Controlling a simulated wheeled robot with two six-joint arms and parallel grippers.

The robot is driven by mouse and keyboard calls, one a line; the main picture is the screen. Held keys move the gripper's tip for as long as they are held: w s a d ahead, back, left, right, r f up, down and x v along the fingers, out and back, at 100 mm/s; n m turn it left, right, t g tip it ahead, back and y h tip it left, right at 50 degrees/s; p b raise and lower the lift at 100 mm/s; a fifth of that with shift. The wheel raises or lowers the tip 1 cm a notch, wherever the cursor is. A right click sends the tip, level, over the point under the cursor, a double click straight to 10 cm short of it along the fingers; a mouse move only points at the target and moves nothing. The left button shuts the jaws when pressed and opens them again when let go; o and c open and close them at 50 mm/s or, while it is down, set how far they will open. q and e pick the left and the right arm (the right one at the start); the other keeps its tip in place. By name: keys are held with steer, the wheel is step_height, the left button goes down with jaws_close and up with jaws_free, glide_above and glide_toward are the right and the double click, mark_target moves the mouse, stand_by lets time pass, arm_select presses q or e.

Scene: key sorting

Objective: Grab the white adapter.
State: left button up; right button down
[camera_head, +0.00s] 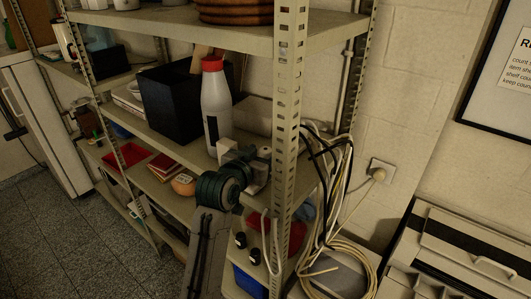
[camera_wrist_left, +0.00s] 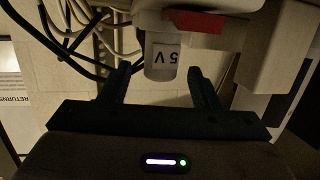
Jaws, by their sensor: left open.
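In the left wrist view, a white adapter (camera_wrist_left: 163,62) with a "5 V" label shows upside down between the fingertips of my left gripper (camera_wrist_left: 160,72). The gripper is open, with a gap visible on both sides of the adapter's labelled end. In the head view, my left gripper (camera_head: 236,154) is at the middle shelf, beside the perforated post and in front of the white bottle. My wrist and the gripper hide most of the adapter there. My right gripper is not in view.
A white bottle with a red cap (camera_head: 214,105) and a black box (camera_head: 168,103) stand close on the shelf. The perforated post (camera_head: 288,110) and hanging cables (camera_head: 325,185) are right of the gripper. In the wrist view, a pale box (camera_wrist_left: 280,45) sits beside the adapter.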

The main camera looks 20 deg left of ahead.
arm_select(q)
steer(key=shift+x, duration=1.25)
steer(key=shift+s, duration=0.1)
steer(key=c, duration=1.1)
steer(key=shift+o, duration=0.2)
steer(key=shift+r, duration=0.15)
